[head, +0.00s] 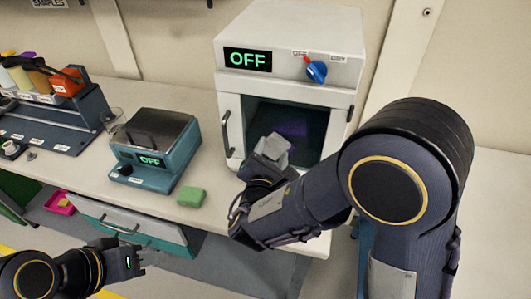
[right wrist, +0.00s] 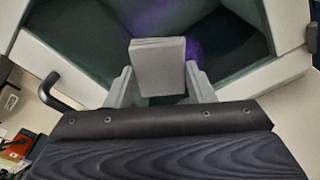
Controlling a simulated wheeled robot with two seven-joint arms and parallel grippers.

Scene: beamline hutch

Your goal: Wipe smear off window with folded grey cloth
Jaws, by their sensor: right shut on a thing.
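The window (head: 315,118) is the dark pane in the front of a white cabinet. A purple smear (head: 295,129) shows on it, and it also shows in the right wrist view (right wrist: 193,48), partly hidden behind the cloth. My right gripper (head: 268,152) is shut on the folded grey cloth (head: 276,148), in front of the window's lower left part. In the right wrist view the cloth (right wrist: 158,68) stands upright between the fingers. I cannot tell whether it touches the pane. My left gripper (head: 142,258) is low at the left, away from the cloth; its finger opening is unclear.
The cabinet has an OFF display (head: 247,60), a blue knob (head: 316,71) and a door handle (head: 226,134). A teal device (head: 156,150) and a green block (head: 191,197) are on the bench left of my right arm. A rack (head: 60,120) stands farther left.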

